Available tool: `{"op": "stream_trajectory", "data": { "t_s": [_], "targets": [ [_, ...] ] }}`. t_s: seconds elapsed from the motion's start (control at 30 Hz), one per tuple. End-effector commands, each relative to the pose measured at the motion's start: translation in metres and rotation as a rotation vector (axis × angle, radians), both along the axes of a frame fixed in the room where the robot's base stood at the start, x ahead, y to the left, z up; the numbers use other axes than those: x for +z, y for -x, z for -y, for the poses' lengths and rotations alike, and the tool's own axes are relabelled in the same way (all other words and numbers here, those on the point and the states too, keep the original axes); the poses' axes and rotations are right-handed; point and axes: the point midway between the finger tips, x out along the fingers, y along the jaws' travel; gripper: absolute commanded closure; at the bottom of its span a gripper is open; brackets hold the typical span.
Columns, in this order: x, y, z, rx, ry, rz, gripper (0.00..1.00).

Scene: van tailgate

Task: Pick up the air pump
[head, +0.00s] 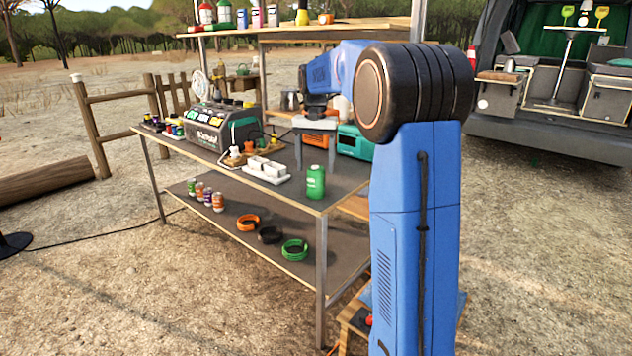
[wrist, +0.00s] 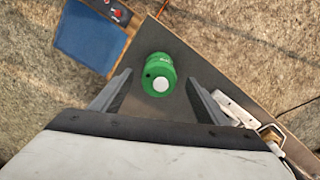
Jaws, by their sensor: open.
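A green cylinder (head: 316,184) stands upright near the front right corner of the upper shelf of the workbench. It has a white round spot and a small dark spot on top. It looks like the air pump, but I cannot read its label to be sure. My gripper (head: 316,167) points down over it, fingers spread and empty. In the wrist view the cylinder (wrist: 160,76) lies between the two open fingers, with a gap on each side. From these views I cannot tell whether the fingertips reach below its top.
A white holder (head: 266,170) stands left of the cylinder; a dark case (head: 222,125) is farther left. An orange item and a teal box (head: 354,142) sit behind my gripper. The lower shelf holds several cans and coiled rings (head: 294,249). A van stands at right.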

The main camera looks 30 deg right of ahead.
Motion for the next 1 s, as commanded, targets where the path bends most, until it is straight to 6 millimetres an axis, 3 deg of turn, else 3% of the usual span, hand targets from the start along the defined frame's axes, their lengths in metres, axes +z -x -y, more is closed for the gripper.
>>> {"op": "stream_trajectory", "data": {
  "t_s": [0.23, 0.6, 0.87, 1.0],
  "targets": [
    [-0.015, 0.0, 0.001, 0.0, -0.001, -0.001, 0.32],
    [-0.058, -0.002, 0.004, 0.0, 0.0, 0.0, 0.32],
    [-0.06, -0.002, 0.004, 0.0, 0.0, 0.0, 0.32],
    [-0.06, -0.002, 0.004, 0.0, 0.0, 0.0, 0.61]
  ]
}}
